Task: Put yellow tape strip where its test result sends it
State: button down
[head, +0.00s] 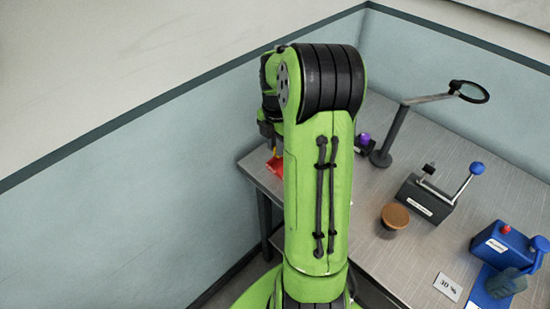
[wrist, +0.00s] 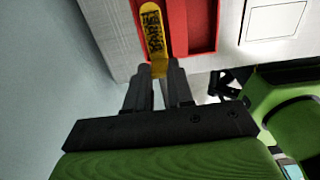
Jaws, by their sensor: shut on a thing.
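My gripper (wrist: 158,74) is shut on one end of the yellow tape strip (wrist: 152,32), which has dark markings. The strip points away from the fingers. In the wrist view it overlaps the left part of a red tray (wrist: 178,28); I cannot tell whether it touches the tray. In the head view the red tray (head: 275,169) shows at the table's left corner, partly hidden behind my arm. A little of the yellow strip (head: 273,151) shows just above it. The gripper itself is mostly hidden there.
On the grey table (head: 480,165) stand a magnifier on a post (head: 393,135), a dark lever device with a blue knob (head: 428,200), a brown-topped round object (head: 395,216) and a blue device (head: 500,247). A wall borders the table's left.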

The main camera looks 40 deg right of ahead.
notch_tip(320, 180, down, 5)
jog(key=shift+w+f+b, duration=0.1)
jog(key=shift+w+b, duration=0.05)
jog(key=shift+b, duration=0.4)
